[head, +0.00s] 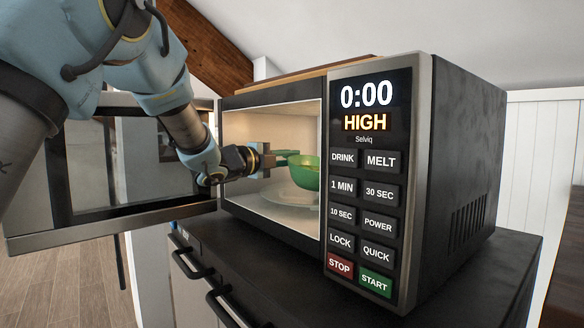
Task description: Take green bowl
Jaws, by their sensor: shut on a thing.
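The green bowl (307,178) is inside the open microwave (420,170), above or on the white turntable plate (288,198); I cannot tell whether it touches the plate. Its right part is hidden behind the control panel. My gripper (279,160) reaches into the microwave from the left and is shut on the bowl's left side. Part of the grip is small and hard to make out.
The microwave door (120,175) stands wide open on the left, behind my arm. The microwave sits on a dark cabinet (450,265) with drawer handles (190,257). A wooden board (300,75) lies on top of the microwave.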

